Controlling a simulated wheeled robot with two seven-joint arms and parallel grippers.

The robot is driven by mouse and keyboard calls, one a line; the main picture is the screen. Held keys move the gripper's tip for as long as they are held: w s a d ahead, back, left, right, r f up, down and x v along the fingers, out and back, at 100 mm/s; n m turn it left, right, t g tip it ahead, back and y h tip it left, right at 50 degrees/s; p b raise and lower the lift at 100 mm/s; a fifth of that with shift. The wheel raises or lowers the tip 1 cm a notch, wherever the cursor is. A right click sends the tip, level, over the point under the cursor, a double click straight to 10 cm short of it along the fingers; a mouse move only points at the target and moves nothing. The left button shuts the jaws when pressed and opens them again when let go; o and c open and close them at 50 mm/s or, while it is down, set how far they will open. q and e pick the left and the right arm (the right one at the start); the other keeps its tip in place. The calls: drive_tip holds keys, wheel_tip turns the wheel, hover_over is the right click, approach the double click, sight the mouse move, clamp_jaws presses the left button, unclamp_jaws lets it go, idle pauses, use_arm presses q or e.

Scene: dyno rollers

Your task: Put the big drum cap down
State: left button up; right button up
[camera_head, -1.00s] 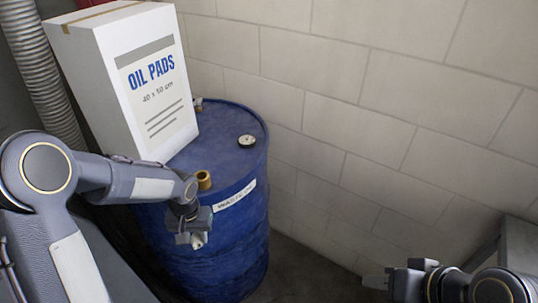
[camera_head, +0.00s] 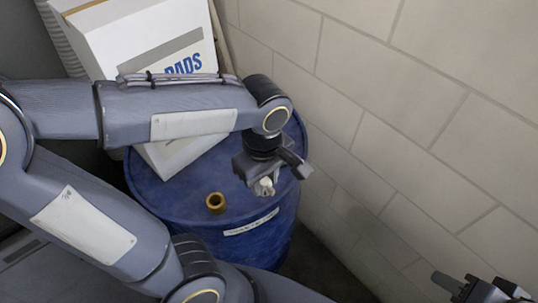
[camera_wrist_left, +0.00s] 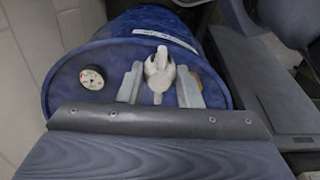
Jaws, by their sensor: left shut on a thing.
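My left gripper (camera_head: 262,180) is shut on a pale, winged piece, which I take to be the big drum cap (camera_head: 265,187). In the left wrist view the cap (camera_wrist_left: 158,72) sits between the two grey fingers (camera_wrist_left: 158,88). The gripper is over the top of the blue drum (camera_head: 165,200), toward its right side; I cannot tell whether the cap touches the drum. A brass ring fitting (camera_head: 216,202) stands on the drum top, left of the gripper. My right gripper (camera_head: 478,288) is at the bottom right, away from the drum, its jaws unclear.
A white oil pads box (camera_head: 130,45) stands on the drum's back left, partly behind my left arm. A round gauge (camera_wrist_left: 92,79) is on the drum top in the wrist view. A pale block wall (camera_head: 420,120) is close behind and right of the drum.

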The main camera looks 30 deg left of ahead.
use_arm(q)
drive_tip(key=w+a+f, duration=0.2)
drive_tip(key=w+f, duration=0.1)
drive_tip(key=w+a+f+p, duration=0.1)
drive_tip(key=w+a+f, duration=0.1)
drive_tip(key=w+f, duration=0.1)
drive_tip(key=w+a+f, duration=0.3)
drive_tip(key=w, duration=0.1)
drive_tip(key=shift+w, duration=0.4)
drive_tip(key=f, duration=0.3)
drive_tip(key=shift+w+a+f+p, duration=0.1)
drive_tip(key=shift+w+f+p, duration=0.1)
drive_tip(key=shift+f+p, duration=0.15)
drive_tip(key=shift+f, duration=0.2)
drive_tip(key=o, duration=1.1)
